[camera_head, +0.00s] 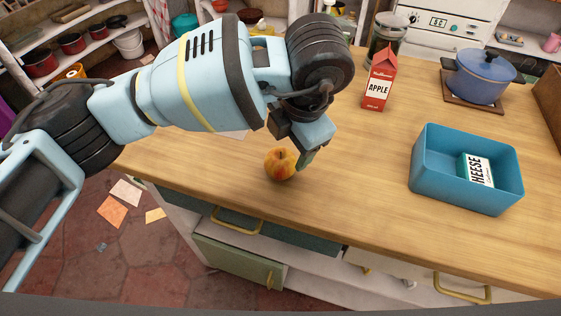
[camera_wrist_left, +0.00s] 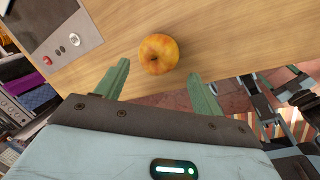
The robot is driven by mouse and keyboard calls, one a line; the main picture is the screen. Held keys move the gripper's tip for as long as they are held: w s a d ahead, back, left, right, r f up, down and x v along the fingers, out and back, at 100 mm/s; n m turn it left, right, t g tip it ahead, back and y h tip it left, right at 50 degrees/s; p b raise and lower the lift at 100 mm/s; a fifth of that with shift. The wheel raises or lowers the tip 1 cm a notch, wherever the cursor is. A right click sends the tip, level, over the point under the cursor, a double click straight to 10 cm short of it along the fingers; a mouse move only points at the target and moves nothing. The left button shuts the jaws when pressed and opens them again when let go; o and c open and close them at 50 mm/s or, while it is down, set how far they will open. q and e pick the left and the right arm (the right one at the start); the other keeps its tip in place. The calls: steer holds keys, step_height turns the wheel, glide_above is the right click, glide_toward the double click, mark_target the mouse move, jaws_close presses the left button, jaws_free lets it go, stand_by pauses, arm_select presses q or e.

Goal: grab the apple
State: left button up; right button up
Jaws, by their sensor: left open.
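A yellow-red apple (camera_head: 281,164) rests on the wooden counter (camera_head: 340,200) near its front edge. My left gripper (camera_head: 297,160) is above the counter beside the apple, its lower parts close to the fruit in the head view. In the left wrist view the two green fingers of the gripper (camera_wrist_left: 160,88) are spread apart and empty. The apple (camera_wrist_left: 159,54) lies beyond the fingertips, roughly centred between them. I cannot tell the exact gap between fingers and apple. My right gripper is in neither view.
A blue bin (camera_head: 425,165) with a cheese box (camera_head: 477,170) stands on the right. A red apple carton (camera_head: 379,82) and a blue pot (camera_head: 480,78) on a board stand farther back. The counter between apple and bin is clear.

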mark_target(285, 156)
arm_select(q)
steer(key=shift+x, duration=3.95)
steer(key=shift+w+r, duration=0.1)
steer(key=shift+c, duration=0.5)
steer(key=c, duration=0.7)
